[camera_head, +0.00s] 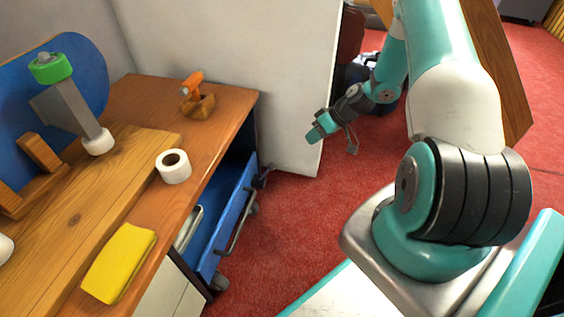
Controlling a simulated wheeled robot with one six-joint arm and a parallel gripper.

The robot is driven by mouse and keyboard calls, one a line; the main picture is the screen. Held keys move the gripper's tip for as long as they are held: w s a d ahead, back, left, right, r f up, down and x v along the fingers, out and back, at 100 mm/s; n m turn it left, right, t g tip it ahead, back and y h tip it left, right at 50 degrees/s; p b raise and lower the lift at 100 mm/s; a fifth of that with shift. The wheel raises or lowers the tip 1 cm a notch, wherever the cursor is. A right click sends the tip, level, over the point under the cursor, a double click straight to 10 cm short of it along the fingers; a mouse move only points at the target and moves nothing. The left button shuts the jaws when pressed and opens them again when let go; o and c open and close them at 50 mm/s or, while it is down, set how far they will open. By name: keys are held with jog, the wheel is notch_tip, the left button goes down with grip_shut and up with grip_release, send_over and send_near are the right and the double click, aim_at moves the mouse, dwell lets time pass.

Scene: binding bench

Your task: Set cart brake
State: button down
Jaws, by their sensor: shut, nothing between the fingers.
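My gripper (332,139) is shut and empty. It hangs in the picture right of the cart, in front of the white panel's edge, apart from the cart.
The bench top (225,100) holds a white tape roll (173,167), a yellow block (118,262), an orange-handled tool (194,84) and a green-capped grey post (73,105). A white panel (240,60) stands behind. Red carpet (290,215) lies clear between the cart and my base.

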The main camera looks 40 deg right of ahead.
jog(key=b, duration=0.8)
send_near(266, 173)
jog(key=w+f, duration=0.2)
jog(key=f, duration=0.1)
jog(key=shift+f, duration=0.1)
